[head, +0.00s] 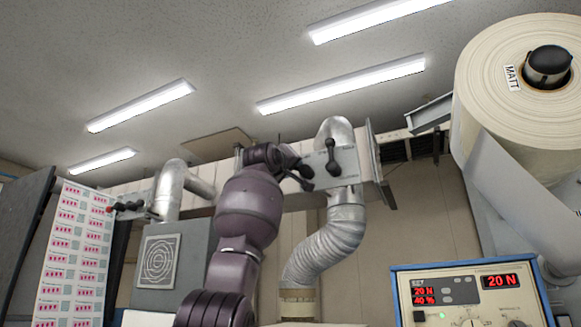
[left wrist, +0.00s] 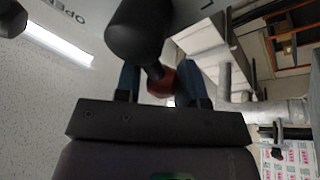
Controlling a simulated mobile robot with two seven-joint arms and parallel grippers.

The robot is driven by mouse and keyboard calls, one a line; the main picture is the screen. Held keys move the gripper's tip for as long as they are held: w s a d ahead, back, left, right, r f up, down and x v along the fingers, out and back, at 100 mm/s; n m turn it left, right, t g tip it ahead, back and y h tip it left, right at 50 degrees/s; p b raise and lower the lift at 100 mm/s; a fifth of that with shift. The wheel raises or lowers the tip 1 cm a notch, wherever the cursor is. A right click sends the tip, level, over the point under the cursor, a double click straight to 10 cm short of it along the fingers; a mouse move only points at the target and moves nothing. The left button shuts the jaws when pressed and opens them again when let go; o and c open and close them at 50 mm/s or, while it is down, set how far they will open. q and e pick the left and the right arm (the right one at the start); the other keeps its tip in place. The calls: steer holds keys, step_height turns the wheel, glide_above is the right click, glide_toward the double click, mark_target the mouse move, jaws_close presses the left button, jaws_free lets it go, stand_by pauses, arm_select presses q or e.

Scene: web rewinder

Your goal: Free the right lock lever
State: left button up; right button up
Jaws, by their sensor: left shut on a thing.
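The right lock lever (head: 333,158) is a dark lever with rounded black ends on a pale plate of the duct, right of centre in the head view. My left gripper (head: 303,173) is up against its left side. In the left wrist view my left gripper (left wrist: 158,85) has its two blue fingers shut on a reddish-brown knob (left wrist: 160,82), which a short stem joins to a large black rounded part (left wrist: 140,32) of the lever. The fingers hide part of the knob. My right gripper is not in view.
A second lever (head: 127,206) with a red end sits on the left duct. A silver flexible duct (head: 325,245) hangs below the plate. A large paper roll (head: 500,75) and a control box (head: 465,297) with red readouts stand at right. A printed label web (head: 70,255) hangs at left.

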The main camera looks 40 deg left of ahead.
arm_select(q)
steer(key=shift+m, duration=0.5)
steer(key=m, duration=0.1)
steer(key=m+h, duration=0.1)
steer(key=r+m+h, duration=0.1)
steer(key=shift+w+d, duration=0.15)
steer(key=shift+d, duration=0.2)
steer(key=shift+w+d+r+m+h, duration=0.1)
steer(key=shift+d+r+m+h, duration=0.2)
steer(key=shift+m, duration=0.65)
steer(key=shift+w+d+f+m+h, duration=0.1)
steer(key=shift+m+h, duration=0.35)
steer(key=shift+m, duration=0.45)
steer(key=shift+w+d+r+m+h, duration=0.1)
steer(key=shift+d+r+m+h, duration=0.2)
steer(key=shift+m, duration=0.65)
steer(key=shift+f, duration=0.1)
steer(key=o, duration=0.9)
steer(key=shift+s+a, duration=0.1)
steer(key=shift+s, duration=0.1)
